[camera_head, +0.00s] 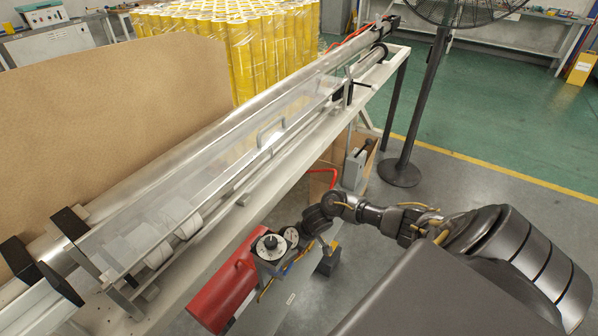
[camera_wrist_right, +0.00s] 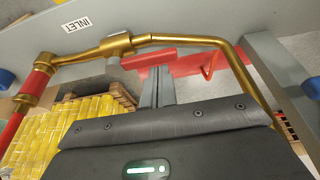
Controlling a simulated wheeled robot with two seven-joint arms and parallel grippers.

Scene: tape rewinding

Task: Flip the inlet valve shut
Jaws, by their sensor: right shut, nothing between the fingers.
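In the right wrist view, a brass pipe with a valve body (camera_wrist_right: 117,44) runs across the top, beside a white INLET label (camera_wrist_right: 77,25). A short grey stub (camera_wrist_right: 113,62) hangs under the valve body. A flat red bar (camera_wrist_right: 185,63) shows to its right, behind my fingertips; I cannot tell whether it is the valve's lever. My right gripper (camera_wrist_right: 156,74) is shut and empty, its tips just below and right of the valve body. Contact cannot be told. In the head view my right arm reaches toward the gauges, and its fingertips cannot be made out. My left gripper is not in view.
A red cylinder (camera_head: 222,290) and a dial gauge (camera_head: 270,243) sit beside the long machine bench (camera_head: 290,150). The brass pipe bends down at right in the wrist view, close to the gripper. A cardboard box (camera_head: 330,160) and a fan stand (camera_head: 400,172) are farther back.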

